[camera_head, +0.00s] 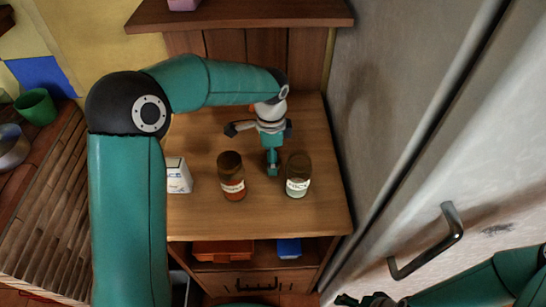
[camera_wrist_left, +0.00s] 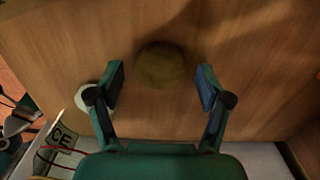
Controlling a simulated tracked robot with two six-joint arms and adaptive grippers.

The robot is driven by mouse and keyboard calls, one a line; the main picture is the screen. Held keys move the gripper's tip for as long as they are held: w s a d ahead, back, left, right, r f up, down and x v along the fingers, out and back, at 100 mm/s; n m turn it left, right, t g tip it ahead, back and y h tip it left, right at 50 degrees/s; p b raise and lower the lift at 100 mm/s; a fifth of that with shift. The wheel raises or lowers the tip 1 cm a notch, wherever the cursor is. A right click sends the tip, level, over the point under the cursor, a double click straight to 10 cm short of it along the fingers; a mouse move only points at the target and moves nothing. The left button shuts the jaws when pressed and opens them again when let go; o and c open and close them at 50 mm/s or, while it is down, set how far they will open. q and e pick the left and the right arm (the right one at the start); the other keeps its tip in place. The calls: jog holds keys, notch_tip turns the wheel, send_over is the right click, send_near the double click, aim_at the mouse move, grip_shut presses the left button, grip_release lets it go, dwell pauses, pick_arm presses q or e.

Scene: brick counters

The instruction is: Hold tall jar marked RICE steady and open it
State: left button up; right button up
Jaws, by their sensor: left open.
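Two jars stand upright on the wooden counter in the head view: a red-brown one (camera_head: 232,178) and, to its right, one with a dark lid and pale contents (camera_head: 298,176). Both have pale labels too small to read. My left gripper (camera_head: 270,150) is over the counter, behind and between these jars. In the left wrist view its fingers (camera_wrist_left: 160,88) are spread, with a round brown top (camera_wrist_left: 160,62) between and beyond them; I cannot tell which item this is. Letters "CE" show on a pale surface (camera_wrist_left: 62,140) at lower left. My right gripper (camera_head: 362,299) is at the bottom edge, partly cut off.
A white box (camera_head: 178,176) stands left of the jars. A shelf (camera_head: 240,14) hangs above. A grey door with a handle (camera_head: 428,245) borders the counter on the right. Orange (camera_head: 222,250) and blue (camera_head: 289,248) items lie below. A green cup (camera_head: 37,106) stands far left.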

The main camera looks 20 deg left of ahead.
pick_arm(q)
notch_tip(320, 180, up, 12)
jog(key=shift+f, duration=0.25)
jog(key=shift+d, duration=0.1)
